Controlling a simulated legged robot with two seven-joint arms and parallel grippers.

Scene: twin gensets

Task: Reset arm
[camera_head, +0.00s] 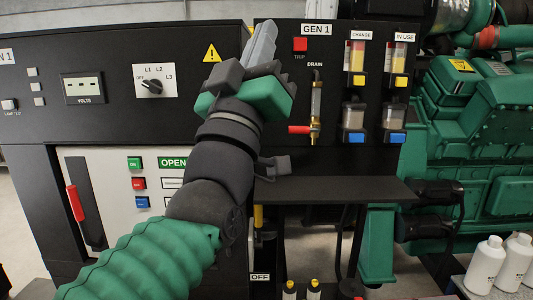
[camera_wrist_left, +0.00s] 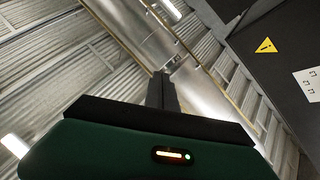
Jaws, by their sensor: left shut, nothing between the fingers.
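My left arm comes in from the lower left in the head view, with a green ribbed sleeve and dark joints. My left gripper (camera_head: 264,42) points upward in front of the panels, near the left edge of the GEN 1 panel (camera_head: 330,80). Its grey fingers are together with nothing between them. In the left wrist view the dark fingers (camera_wrist_left: 162,90) point up towards the ceiling, also together. The gripper's green housing fills the bottom of that view. My right gripper is not in view.
A black panel left holds a volts meter (camera_head: 82,88) and a rotary knob (camera_head: 152,87). A drain valve with a red handle (camera_head: 300,130) and sight glasses (camera_head: 356,62) are on the right. A dark shelf (camera_head: 340,189) juts below. White bottles (camera_head: 487,265) stand lower right.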

